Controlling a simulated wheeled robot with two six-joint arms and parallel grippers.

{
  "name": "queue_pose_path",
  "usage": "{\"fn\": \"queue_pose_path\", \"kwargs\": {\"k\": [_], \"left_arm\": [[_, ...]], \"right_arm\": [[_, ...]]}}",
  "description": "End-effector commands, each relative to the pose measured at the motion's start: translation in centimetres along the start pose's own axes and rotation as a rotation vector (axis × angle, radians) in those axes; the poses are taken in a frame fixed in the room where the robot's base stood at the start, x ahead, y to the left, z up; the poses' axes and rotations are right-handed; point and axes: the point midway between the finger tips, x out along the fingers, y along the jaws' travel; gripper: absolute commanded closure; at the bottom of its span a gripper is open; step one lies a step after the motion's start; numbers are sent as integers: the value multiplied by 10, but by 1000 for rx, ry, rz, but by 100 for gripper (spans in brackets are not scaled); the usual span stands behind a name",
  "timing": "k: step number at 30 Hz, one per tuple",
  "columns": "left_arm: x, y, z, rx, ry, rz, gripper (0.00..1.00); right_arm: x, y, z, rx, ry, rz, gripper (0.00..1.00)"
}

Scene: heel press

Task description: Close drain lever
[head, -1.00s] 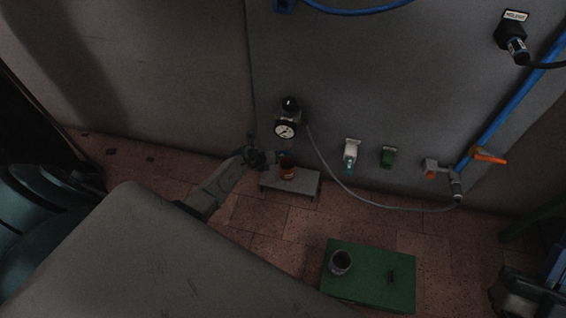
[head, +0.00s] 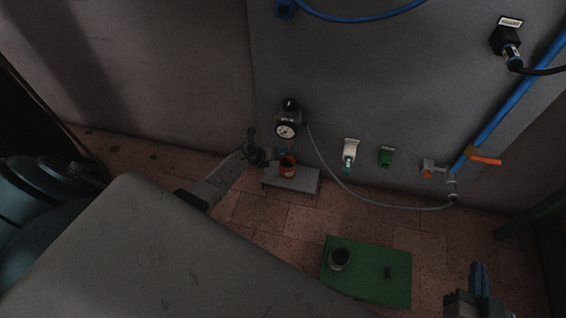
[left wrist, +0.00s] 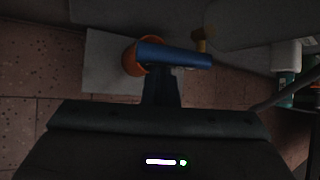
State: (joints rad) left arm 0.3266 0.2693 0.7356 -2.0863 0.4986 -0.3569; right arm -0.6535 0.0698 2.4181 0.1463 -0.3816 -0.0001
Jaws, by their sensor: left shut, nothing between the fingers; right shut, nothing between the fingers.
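The drain lever, a blue bar (left wrist: 178,55), lies crosswise in the left wrist view, beside a brass-coloured fitting (left wrist: 200,41). In the head view only a small bluish bit of it (head: 281,152) shows below the pressure gauge (head: 286,131). My left gripper (head: 270,157) is shut and empty, with its fingertips (left wrist: 161,76) at the lever; I cannot tell whether they touch it. An orange cup (head: 288,168) sits under the lever, partly hidden by it in the left wrist view. My right gripper (head: 480,275) is shut and empty at the lower right.
The cup stands on a low grey stand (head: 305,182) against the wall. A grey hose (head: 370,202) runs from the gauge to a blue pipe with an orange handle (head: 486,160). A green platform (head: 350,285) bears a dark cup (head: 339,259). Tiled floor between is clear.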

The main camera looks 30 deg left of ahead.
Motion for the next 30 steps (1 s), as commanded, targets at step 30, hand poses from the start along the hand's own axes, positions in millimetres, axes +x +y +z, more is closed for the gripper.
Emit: {"fn": "queue_pose_path", "kwargs": {"k": [30], "left_arm": [[8, -13, -5, 1, -1, 0, 100]], "right_arm": [[0, 0, -5, -1, 11, 0, 100]]}}
